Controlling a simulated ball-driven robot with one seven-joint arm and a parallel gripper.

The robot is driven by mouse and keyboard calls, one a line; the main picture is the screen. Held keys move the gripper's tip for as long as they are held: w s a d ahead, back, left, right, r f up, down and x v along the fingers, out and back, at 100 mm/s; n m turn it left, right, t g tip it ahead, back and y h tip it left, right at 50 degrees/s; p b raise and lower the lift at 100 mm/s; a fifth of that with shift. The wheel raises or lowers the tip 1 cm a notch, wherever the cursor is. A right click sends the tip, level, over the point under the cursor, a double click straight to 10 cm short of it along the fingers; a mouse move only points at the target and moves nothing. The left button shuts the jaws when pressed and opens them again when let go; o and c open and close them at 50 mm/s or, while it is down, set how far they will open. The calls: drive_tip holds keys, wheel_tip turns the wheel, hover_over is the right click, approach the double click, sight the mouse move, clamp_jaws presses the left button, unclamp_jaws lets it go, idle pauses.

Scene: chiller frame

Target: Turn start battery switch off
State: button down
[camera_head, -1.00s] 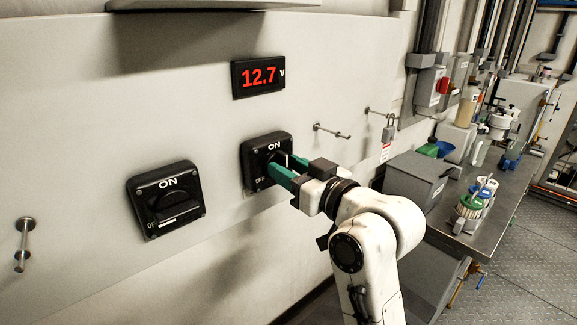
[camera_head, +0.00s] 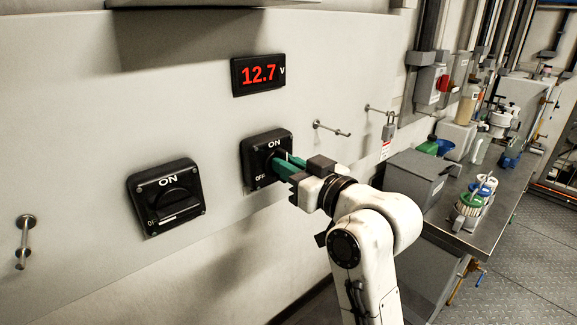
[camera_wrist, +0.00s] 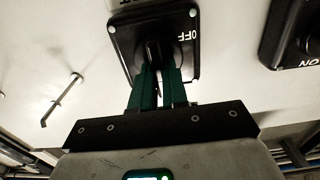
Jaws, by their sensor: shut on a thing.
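Two black rotary switches sit on a pale wall panel, each marked ON at the top and OFF at the left in the head view. The right switch (camera_head: 262,143) is the one my gripper (camera_head: 279,163) is at. My green fingers are shut on its black knob, which shows between them in the wrist view (camera_wrist: 153,50). The fingers hide much of the knob, so its exact angle is unclear. The left switch (camera_head: 168,198) is apart from the gripper, and its edge also shows in the wrist view (camera_wrist: 296,40). I cannot read which switch is the start battery's.
A red display (camera_head: 259,75) reading 12.7 V is above the right switch. Metal hooks stick out from the wall, one at left (camera_head: 23,240) and one at right (camera_head: 333,130). A padlock (camera_head: 389,130) hangs further right. A cluttered bench (camera_head: 490,215) stands at right.

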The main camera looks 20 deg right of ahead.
drive_tip(key=shift+n, duration=0.3)
drive_tip(key=shift+s+a+f+n+b, duration=0.15)
drive_tip(key=shift+n+b, duration=1.45)
drive_tip(key=shift+n, duration=1.25)
drive_tip(key=shift+w+a+f+n+b, duration=0.1)
drive_tip(key=shift+a+f+n+b, duration=0.1)
drive_tip(key=shift+n+b, duration=2.05)
drive_tip(key=shift+s+a+f+n+b, duration=0.15)
drive_tip(key=shift+n+b, duration=0.75)
drive_tip(key=shift+n, duration=2.6)
drive_tip(key=c, duration=1.1)
unclamp_jaws()
drive_tip(key=shift+c, duration=0.2)
drive_tip(key=shift+d, duration=0.1)
drive_tip(key=p+v, duration=0.6)
drive_tip(key=v, duration=0.4)
drive_tip(key=shift+s, duration=0.3)
